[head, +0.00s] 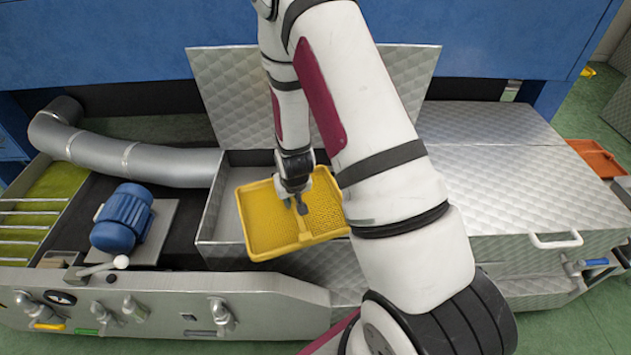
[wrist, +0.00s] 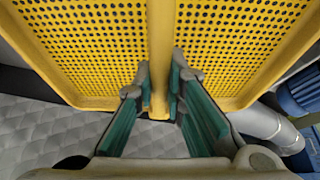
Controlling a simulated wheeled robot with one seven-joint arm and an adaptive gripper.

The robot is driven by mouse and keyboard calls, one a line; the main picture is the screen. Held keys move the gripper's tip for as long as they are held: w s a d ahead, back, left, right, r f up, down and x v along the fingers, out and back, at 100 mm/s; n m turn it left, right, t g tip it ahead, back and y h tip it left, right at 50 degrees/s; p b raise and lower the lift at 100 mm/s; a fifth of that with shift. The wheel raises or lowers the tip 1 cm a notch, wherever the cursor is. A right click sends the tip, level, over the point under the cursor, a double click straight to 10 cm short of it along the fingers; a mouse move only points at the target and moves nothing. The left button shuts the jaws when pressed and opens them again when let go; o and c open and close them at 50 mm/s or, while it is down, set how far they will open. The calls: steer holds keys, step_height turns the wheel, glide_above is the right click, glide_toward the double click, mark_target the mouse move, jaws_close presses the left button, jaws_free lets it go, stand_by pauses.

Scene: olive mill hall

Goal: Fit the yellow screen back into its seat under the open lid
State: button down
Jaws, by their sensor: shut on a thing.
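The yellow screen (head: 272,222) is a shallow perforated tray with a raised rim and a central bar. My gripper (head: 298,205) is shut on that bar. In the wrist view the green-padded fingers (wrist: 160,105) stand on either side of the bar, with the perforated screen (wrist: 90,50) spreading to both sides. The screen is tilted and turned a little, over the open metal box (head: 226,257) that is the seat. The open lid (head: 225,85) stands upright behind it. My arm hides part of the lid and the right side of the box.
A blue motor (head: 122,218) and a grey duct pipe (head: 140,160) lie left of the box. A closed quilted-metal cover (head: 500,170) with a white handle (head: 555,240) is at right. Valves (head: 220,315) line the front panel. An orange tray (head: 597,157) lies far right.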

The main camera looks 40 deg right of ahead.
mark_target(318, 176)
steer(key=w+d+f+m+b, duration=0.1)
steer(key=w+d+b, duration=0.1)
steer(key=d+b, duration=0.1)
steer(key=w+d+f+m+b, duration=0.1)
steer(key=w+d+f+b, duration=0.1)
steer(key=d, duration=0.3)
steer(key=w+d+f+m+h+b, duration=0.1)
steer(key=w+d+f+b, duration=0.1)
steer(key=d, duration=0.3)
steer(key=shift+w+m+g+b, duration=0.3)
steer(key=shift+w+b, duration=0.05)
steer(key=shift+b, duration=0.5)
steer(key=shift+w+d+f, duration=0.1)
steer(key=shift+d, duration=0.4)
steer(key=shift+f+b, duration=2)
steer(key=shift+f, duration=0.85)
steer(key=shift+f+b, duration=1.3)
steer(key=shift+f, duration=0.3)
steer(key=c, duration=1.6)
jaws_free()
steer(key=shift+o, duration=0.2)
